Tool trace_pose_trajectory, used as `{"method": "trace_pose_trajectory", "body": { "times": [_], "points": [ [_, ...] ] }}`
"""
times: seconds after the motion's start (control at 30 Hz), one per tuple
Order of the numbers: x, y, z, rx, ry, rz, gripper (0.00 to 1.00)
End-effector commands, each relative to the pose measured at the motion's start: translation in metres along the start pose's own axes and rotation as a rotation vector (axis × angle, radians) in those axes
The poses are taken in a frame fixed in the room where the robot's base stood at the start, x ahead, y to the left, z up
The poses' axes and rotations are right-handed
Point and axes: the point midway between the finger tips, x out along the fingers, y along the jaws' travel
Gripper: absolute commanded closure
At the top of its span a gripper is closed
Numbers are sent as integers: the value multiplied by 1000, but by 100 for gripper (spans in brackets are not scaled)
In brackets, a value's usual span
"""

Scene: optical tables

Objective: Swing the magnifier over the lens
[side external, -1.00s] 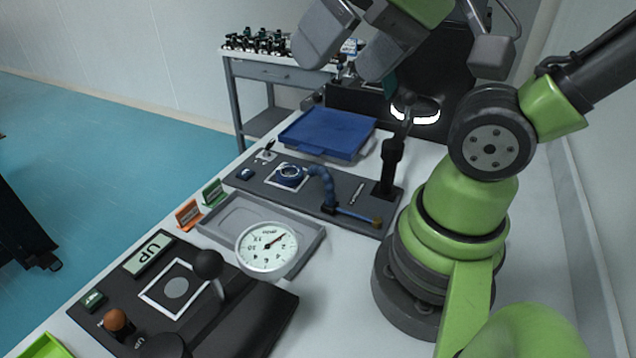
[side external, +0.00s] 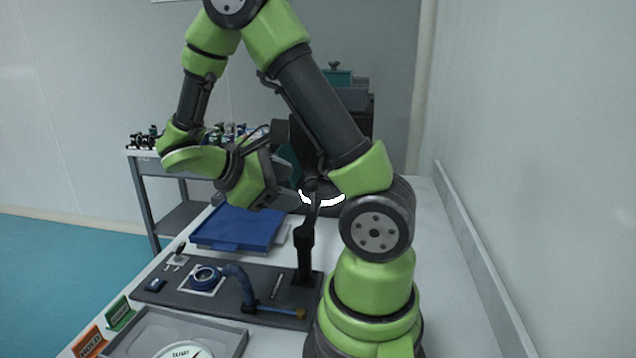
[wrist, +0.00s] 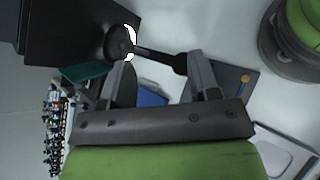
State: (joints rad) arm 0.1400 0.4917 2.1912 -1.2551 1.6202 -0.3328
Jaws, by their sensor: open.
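The magnifier is a dark round head with a glowing white ring (side external: 322,198), on a jointed arm above a black post (side external: 304,255). In the wrist view its head (wrist: 118,43) is at upper left, with its dark arm running right. A blue ring-shaped lens mount (side external: 205,276) sits on a white square on the dark board, to the left of the post; the magnifier is not above it. My gripper (side external: 284,182) is beside the magnifier head. In the wrist view my open fingers (wrist: 160,62) point at the magnifier arm; I cannot tell whether it lies between them.
A blue segmented hose (side external: 240,283) with a brass end stands between lens mount and post. A blue tray (side external: 238,228) lies behind the board. A grey tray (side external: 165,326) and a dial are in front. A dark box-like unit (side external: 358,125) stands behind the magnifier.

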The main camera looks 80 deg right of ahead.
Motion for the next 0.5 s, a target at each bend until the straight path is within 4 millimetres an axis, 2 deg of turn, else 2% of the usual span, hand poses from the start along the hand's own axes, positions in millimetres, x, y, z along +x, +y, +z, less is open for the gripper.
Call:
{"method": "trace_pose_trajectory", "body": {
  "times": [0.1,0.2,0.33,0.5],
  "points": [
    [19,15,-19,-144,-188,139,44],
    [31,24,-34,-243,-300,241,44],
    [42,30,-49,-329,-385,333,44],
    [49,33,-56,-372,-423,379,44]
  ]
}}
